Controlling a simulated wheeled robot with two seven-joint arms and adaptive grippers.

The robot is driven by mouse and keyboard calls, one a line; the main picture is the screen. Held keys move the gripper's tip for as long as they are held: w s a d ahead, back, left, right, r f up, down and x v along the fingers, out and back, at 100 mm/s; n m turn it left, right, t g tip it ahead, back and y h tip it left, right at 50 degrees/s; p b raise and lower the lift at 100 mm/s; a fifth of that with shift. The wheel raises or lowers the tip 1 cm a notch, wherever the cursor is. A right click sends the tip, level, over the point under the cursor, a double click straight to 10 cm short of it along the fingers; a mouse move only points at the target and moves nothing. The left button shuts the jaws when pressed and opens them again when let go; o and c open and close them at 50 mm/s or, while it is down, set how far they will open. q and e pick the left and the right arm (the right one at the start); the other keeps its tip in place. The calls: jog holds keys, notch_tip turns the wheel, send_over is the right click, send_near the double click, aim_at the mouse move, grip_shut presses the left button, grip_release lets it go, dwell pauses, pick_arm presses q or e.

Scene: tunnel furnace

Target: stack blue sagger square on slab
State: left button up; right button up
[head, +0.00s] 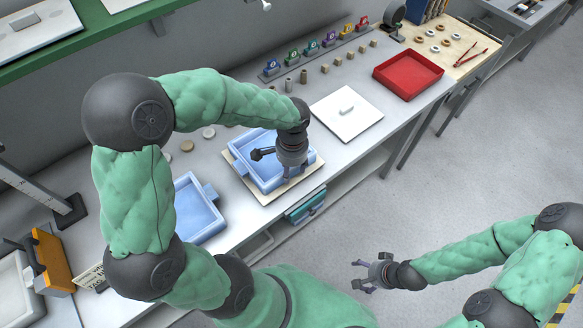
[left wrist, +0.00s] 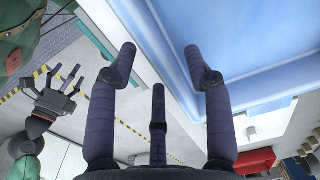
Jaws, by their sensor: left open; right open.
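A light blue sagger (head: 246,167) with side handles sits on a cream slab (head: 266,199) on the bench. Its sides look roughly parallel to the slab's, with slab margin showing at the left and front. My left gripper (head: 272,168) is open over this sagger and hides part of it. In the left wrist view, the open fingers (left wrist: 160,62) are close to the blue sagger wall (left wrist: 235,35), one finger over the blue and one outside it; contact cannot be told. A second blue sagger (head: 198,213) stands apart at the left. My right gripper (head: 361,275) is open and empty, off the bench.
A white plate (head: 346,118) with a small block lies right of the slab, then a red tray (head: 408,74). Small blocks and coloured labelled stands (head: 311,48) line the back. An orange-sided fixture (head: 52,262) stands far left.

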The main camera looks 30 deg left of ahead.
pick_arm(q)
notch_tip(320, 180, up, 12)
jog(key=shift+f, duration=0.2)
jog(key=shift+d, duration=0.1)
